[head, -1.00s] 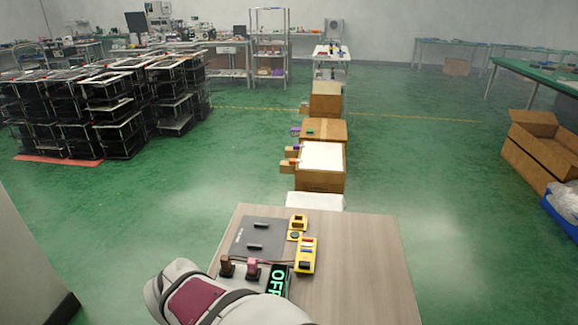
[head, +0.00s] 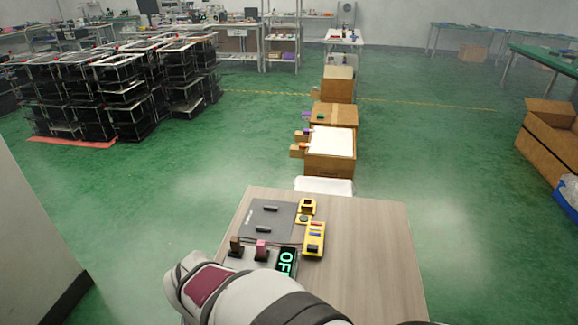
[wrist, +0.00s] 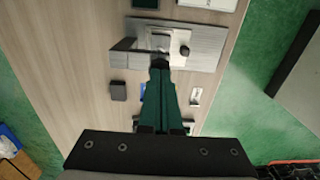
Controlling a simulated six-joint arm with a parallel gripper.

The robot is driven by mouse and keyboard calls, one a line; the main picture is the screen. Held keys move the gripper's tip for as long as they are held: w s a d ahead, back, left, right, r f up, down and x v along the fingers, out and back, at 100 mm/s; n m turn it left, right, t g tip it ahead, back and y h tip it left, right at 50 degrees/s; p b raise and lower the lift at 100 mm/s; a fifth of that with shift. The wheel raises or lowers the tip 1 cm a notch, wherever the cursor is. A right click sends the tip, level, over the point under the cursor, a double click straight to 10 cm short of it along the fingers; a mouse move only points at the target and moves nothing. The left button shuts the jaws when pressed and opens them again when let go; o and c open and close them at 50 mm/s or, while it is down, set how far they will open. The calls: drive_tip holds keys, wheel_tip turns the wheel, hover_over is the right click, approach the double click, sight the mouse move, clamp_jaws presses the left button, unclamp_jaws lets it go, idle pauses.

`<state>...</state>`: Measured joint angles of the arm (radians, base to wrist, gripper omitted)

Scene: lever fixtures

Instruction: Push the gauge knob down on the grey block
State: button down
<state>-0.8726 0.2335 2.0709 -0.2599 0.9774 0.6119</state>
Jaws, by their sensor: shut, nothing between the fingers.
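In the wrist view a grey metal block (wrist: 203,44) lies on the wooden table. It carries a raised bracket and a small dark knob (wrist: 184,50). My gripper (wrist: 160,64) has its green fingers together and empty, with the tips over the block's near edge, just left of the knob in the picture. I cannot tell whether the tips touch the block. In the head view my arm covers the front left of the table, and the block and fingers cannot be made out there.
In the head view the table (head: 365,250) also holds a dark panel (head: 285,214) with black handles, yellow fixtures (head: 314,240), brown and pink levers (head: 262,250) and an OFF display (head: 286,262). The table's right side is clear. Wooden boxes (head: 330,165) stand beyond it.

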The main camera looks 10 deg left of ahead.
drive_tip(key=shift+f, duration=0.75)
idle(0.7)
drive_tip(key=shift+r, duration=5.05)
drive_tip(key=d+m, duration=0.2)
drive_tip(key=d, duration=0.9)
drive_tip(key=s+d+f+m+y, duration=0.1)
drive_tip(key=s+d+f+m, duration=0.1)
drive_tip(key=s+d, duration=0.6)
drive_tip(key=d+m, duration=0.1)
drive_tip(key=d, duration=0.1)
drive_tip(key=shift+d+f+m+y, duration=0.15)
drive_tip(key=shift+d+m+y, duration=0.15)
drive_tip(key=shift+y, duration=0.1)
